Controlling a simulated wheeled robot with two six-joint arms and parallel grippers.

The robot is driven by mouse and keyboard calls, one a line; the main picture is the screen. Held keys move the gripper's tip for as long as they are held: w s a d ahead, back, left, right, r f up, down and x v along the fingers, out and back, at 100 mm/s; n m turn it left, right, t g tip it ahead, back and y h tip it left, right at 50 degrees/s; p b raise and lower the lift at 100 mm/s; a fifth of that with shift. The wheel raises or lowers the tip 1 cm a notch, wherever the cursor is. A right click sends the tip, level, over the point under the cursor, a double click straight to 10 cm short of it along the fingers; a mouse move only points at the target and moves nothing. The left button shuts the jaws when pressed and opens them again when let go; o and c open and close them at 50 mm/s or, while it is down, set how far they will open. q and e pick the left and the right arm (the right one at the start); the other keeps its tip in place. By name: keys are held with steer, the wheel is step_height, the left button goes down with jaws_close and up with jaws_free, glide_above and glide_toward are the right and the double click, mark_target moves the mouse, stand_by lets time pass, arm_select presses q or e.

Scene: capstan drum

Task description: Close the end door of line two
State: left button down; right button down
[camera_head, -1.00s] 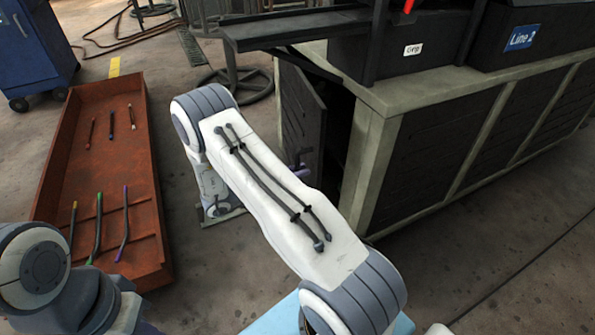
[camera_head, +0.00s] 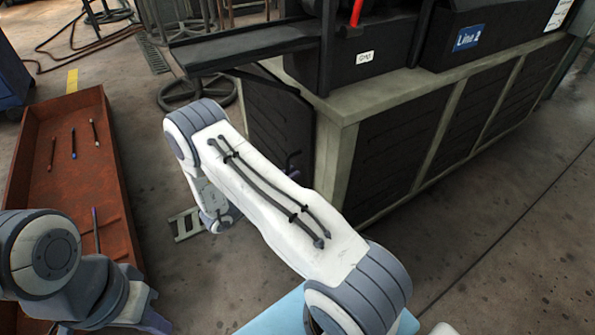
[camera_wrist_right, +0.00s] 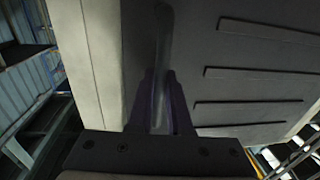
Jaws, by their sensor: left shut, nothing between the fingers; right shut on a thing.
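The dark ribbed end door (camera_head: 277,118) is at the near end of the green-framed machine housing (camera_head: 338,150), below the blue Line 2 sign (camera_head: 467,38). Its right edge lies close along the pale corner post; I cannot tell if it is fully flush. In the right wrist view the door panel (camera_wrist_right: 235,70) fills the middle. My right gripper (camera_wrist_right: 161,100) is shut on an upright grey handle (camera_wrist_right: 163,40) in front of it. In the head view my right arm hides most of that gripper; a purple bit shows at the door.
A rust-red tray (camera_head: 20,150) with several thin rods stands on the floor at left. A dark shelf (camera_head: 250,48) juts out above the door, with a round stand base (camera_head: 172,98) beneath it. Floor right of the housing is clear.

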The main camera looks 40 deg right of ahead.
steer(key=shift+s+d, duration=0.1)
steer(key=shift+d, duration=0.25)
steer(key=c, duration=0.8)
jaws_free()
steer(key=shift+d, duration=0.1)
steer(key=shift+c, duration=0.2)
steer(key=shift+a, duration=0.25)
steer(key=shift+a, duration=0.25)
steer(key=a+p, duration=0.3)
steer(key=a, duration=0.6)
steer(key=shift+s+a+p, duration=0.2)
steer(key=shift+a+p, duration=0.15)
steer(key=shift+a, duration=0.05)
